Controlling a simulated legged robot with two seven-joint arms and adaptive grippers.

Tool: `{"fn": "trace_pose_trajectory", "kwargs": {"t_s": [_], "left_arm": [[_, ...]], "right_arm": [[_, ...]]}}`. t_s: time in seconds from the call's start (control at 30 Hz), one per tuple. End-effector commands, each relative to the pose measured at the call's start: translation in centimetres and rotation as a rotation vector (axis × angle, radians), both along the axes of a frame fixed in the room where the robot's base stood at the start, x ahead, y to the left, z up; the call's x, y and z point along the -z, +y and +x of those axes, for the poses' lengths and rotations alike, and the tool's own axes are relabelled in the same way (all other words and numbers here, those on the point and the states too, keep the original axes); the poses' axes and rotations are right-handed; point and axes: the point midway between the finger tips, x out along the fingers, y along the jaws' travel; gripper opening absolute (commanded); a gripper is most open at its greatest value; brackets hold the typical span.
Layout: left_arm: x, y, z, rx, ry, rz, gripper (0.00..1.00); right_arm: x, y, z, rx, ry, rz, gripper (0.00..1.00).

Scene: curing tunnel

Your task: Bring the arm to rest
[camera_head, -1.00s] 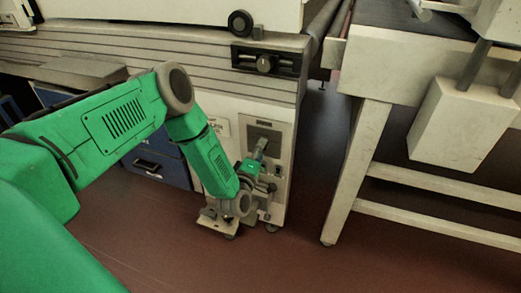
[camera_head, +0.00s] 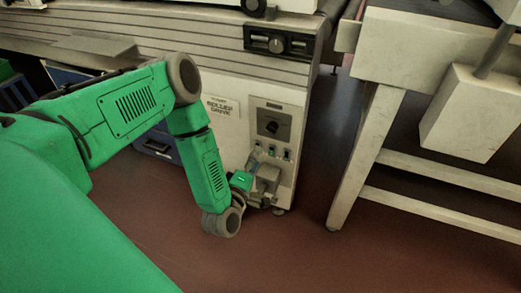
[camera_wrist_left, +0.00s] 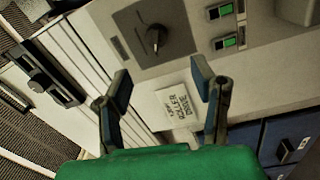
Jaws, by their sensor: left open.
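My left arm (camera_head: 135,105) reaches in from the left, bends at the elbow and hangs down in front of the machine's control panel (camera_head: 270,105). My left gripper (camera_head: 256,160) is at its end, low before the panel and near its row of switches. In the left wrist view, the two fingers of the left gripper (camera_wrist_left: 163,84) stand wide apart with nothing between them. The dark rotary knob (camera_head: 271,127) shows clear above the gripper. The knob (camera_wrist_left: 154,40) also shows beyond the fingers in the wrist view. My right gripper is not in view.
A "roller drive" label (camera_head: 222,107) is left of the panel. Green-lit switches (camera_wrist_left: 226,42) sit near the knob. A blue drawer unit (camera_head: 156,148) stands behind my arm. A pale table frame (camera_head: 365,150) with a hanging box (camera_head: 468,115) stands right. Red-brown floor (camera_head: 290,250) lies open in front.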

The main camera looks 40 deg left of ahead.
Motion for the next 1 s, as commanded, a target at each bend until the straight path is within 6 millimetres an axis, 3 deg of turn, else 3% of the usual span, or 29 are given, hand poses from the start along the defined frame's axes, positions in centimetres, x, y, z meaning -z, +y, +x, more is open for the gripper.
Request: {"fn": "trace_pose_trajectory", "kwargs": {"t_s": [0.6,0.67,0.77,0.87,0.9,1.0], "left_arm": [[0.0,-0.2,-0.3,0.003,0.004,0.002,0.52],[0.0,-0.8,-0.3,0.020,0.033,0.013,0.52],[0.3,-3.6,-0.8,0.109,0.170,0.079,0.52],[1.0,-7.8,-3.0,0.285,0.415,0.229,0.52],[1.3,-9.4,-4.7,0.377,0.528,0.313,0.52],[1.6,-11.5,-10.5,0.623,0.808,0.546,0.52]], "right_arm": [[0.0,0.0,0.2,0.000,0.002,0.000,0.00],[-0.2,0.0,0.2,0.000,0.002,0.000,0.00],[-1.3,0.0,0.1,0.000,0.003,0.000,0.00],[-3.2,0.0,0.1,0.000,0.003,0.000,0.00],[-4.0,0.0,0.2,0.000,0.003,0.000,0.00],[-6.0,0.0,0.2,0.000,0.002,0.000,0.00]]}}
